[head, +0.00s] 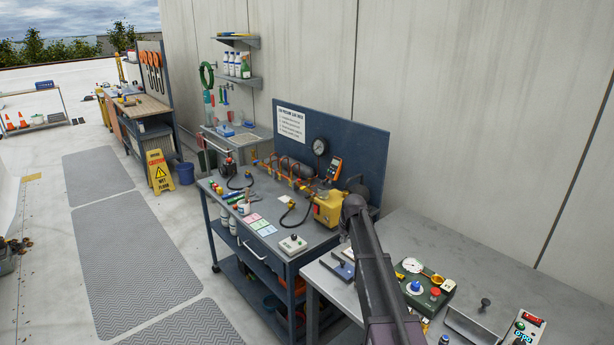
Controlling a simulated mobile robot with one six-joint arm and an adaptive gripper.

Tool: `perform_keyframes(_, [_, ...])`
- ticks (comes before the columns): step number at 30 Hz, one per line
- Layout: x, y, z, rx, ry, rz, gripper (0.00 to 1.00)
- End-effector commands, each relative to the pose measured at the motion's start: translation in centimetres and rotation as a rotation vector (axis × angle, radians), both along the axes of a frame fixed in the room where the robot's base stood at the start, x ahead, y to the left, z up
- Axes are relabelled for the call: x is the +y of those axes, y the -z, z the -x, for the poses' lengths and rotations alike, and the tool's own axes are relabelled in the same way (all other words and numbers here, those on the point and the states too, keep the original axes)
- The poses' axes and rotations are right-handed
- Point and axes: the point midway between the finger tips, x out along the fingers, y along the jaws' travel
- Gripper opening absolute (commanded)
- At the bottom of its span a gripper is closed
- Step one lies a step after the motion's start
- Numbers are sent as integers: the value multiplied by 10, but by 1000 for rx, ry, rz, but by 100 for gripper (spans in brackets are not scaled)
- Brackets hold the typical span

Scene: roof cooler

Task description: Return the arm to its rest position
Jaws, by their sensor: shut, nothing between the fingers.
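My arm (377,270) rises from the bottom edge, right of centre, as a dark link that narrows to a rounded end. That end lies in front of the right side of the blue-grey cart, by the yellow pump-like unit (327,209). I cannot make out my gripper or its fingers in this view. Nothing is seen held by the arm.
The cart (232,187) carries gauges, hoses and small cards. A grey bench (480,265) at right holds a green gauge box (427,291) and a switch box (524,328). A wet-floor sign (160,172) and blue bucket (184,173) stand behind. The matted floor (135,245) at left is clear.

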Motion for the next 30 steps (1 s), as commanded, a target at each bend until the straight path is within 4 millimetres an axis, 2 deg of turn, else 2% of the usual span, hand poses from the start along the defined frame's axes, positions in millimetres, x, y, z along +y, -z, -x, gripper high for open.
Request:
perform_keyframes(1, [3, 1, 19, 12, 3, 0, 0])
perform_keyframes(5, [11, 3, 68, 56, 19, -1, 0])
perform_keyframes(15, [32, 9, 237, 212, 86, 10, 0])
perform_keyframes(18, [36, 9, 282, 255, 106, 15, 0])
perform_keyframes(21, [38, 10, 317, 290, 124, 22, 0])
perform_keyframes(24, [40, 10, 340, 313, 136, 27, 0])
perform_keyframes(27, [41, 10, 351, 327, 142, 30, 0])
perform_keyframes(30, [41, 10, 354, 332, 146, 31, 0])
